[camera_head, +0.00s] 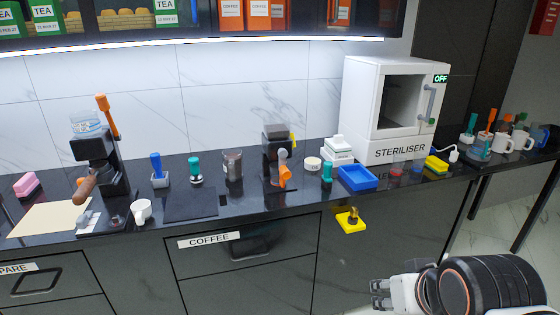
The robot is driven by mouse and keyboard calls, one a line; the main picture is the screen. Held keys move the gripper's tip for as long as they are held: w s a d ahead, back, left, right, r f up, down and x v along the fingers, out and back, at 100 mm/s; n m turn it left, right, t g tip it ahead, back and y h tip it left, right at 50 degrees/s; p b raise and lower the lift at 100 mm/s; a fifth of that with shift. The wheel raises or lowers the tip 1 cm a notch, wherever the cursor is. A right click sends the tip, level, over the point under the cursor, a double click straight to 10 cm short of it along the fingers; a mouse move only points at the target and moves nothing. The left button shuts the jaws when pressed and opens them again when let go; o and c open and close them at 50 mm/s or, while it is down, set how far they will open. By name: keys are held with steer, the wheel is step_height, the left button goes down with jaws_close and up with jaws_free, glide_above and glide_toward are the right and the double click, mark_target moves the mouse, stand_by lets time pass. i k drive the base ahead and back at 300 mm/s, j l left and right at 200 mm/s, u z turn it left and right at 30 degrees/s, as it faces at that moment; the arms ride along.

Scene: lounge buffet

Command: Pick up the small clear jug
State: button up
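A small clear container (232,166), which looks like the clear jug, stands upright on the black counter (255,208), left of the grinder. It looks greyish, and I cannot make out a handle or spout. My gripper (377,293) is at the lower right, in front of the counter and below its top, well apart from the container. It points left. Its fingers are small and dark here, and I cannot tell whether they are open or shut. Nothing shows held in it.
A coffee machine (98,160) is at the left, a grinder (277,155) in the middle and a white steriliser (385,110) to the right. A blue tray (357,178), tampers (195,172) and white mugs (502,143) stand around. A dark mat (190,204) lies before the container.

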mark_target(275, 180)
steer(key=l+u, duration=0.3)
steer(key=l, duration=0.5)
steer(key=l+u, duration=0.3)
steer(key=l, duration=0.5)
